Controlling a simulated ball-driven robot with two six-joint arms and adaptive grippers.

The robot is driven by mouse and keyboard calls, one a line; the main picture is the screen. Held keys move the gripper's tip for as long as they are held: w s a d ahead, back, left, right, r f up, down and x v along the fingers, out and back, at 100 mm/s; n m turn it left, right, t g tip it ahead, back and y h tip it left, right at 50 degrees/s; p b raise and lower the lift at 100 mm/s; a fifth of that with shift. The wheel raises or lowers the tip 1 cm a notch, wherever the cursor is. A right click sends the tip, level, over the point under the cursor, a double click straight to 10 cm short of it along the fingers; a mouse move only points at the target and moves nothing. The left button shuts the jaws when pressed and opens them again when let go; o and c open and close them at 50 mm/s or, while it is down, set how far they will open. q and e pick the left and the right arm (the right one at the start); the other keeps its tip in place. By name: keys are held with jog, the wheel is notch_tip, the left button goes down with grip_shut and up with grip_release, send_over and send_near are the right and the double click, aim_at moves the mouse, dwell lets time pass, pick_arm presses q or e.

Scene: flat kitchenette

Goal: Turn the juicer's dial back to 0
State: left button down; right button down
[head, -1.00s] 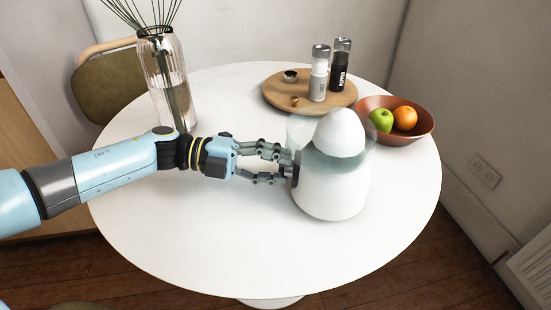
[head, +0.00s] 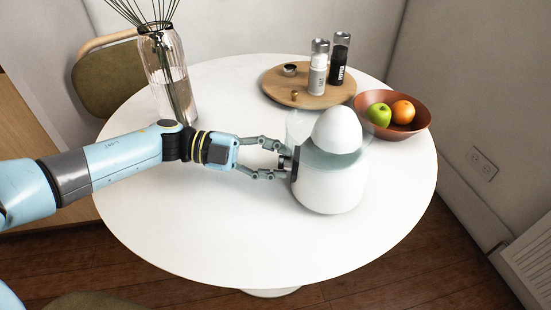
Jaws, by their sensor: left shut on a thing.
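The white juicer (head: 328,188) stands upright on the round white table, with a domed white top and a clear bowl around it. Its dark dial (head: 285,163) is on the juicer's left side, mostly hidden between the fingers. My left gripper (head: 283,161) reaches in from the left and is shut on the dial, its fingers above and below it. The dial's marks and setting cannot be read from here. My right gripper is not in view.
A glass vase (head: 168,85) with stems stands at the back left. A wooden board (head: 290,98) holds white and black shakers. A brown bowl (head: 420,127) with an apple and an orange is right of the juicer. The table's (head: 210,235) front is clear.

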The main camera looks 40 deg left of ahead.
pick_arm(q)
jog(key=c, duration=1)
grip_release()
jog(key=shift+o, duration=0.2)
